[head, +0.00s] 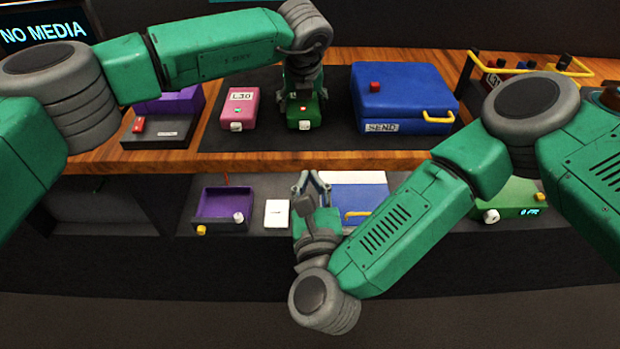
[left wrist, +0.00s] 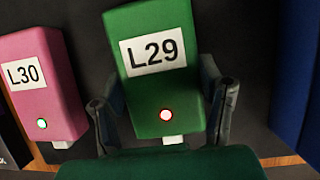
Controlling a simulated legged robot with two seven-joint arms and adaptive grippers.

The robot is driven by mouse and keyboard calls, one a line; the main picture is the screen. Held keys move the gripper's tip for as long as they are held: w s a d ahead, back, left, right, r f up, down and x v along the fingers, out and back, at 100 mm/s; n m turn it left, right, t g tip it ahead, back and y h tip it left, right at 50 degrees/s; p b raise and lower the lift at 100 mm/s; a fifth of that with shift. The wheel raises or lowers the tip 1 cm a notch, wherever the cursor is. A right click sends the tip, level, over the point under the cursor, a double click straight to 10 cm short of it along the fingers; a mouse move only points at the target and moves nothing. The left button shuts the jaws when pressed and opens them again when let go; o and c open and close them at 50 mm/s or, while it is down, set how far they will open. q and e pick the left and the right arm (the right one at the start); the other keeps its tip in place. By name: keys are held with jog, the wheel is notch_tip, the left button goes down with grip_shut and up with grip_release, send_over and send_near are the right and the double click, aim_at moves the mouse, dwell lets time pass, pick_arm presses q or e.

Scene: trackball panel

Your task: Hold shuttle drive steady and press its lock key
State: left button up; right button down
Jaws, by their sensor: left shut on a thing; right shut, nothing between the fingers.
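A green drive labelled L29 (left wrist: 155,90) stands on the dark mat on the bench top. A small red light (left wrist: 166,115) glows on it. A white key (head: 304,125) is at its front foot and also shows in the left wrist view (left wrist: 173,140). My left gripper (head: 303,95) comes down from above and is shut on the green drive, one finger on each side. My right gripper (head: 311,182) is shut and empty, pointing up below the bench edge, in front of the lower shelf and apart from the drive.
A pink box labelled L30 (head: 238,108) stands left of the green drive, with a gap between. A blue SEND case (head: 405,95) stands to its right. The wooden bench edge (head: 400,160) lies between my right gripper and the drive. A purple tray (head: 222,205) is on the lower shelf.

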pick_arm(q)
jog(key=shift+s+f, duration=0.1)
jog(key=shift+f, duration=0.05)
jog(key=o, duration=1.2)
jog(key=v, duration=1.2)
jog(key=shift+w, duration=0.25)
jog(key=o, duration=0.3)
notch_tip(320, 180, up, 6)
jog(key=p, duration=0.4)
send_over(304, 123)
jog(key=shift+f, duration=0.2)
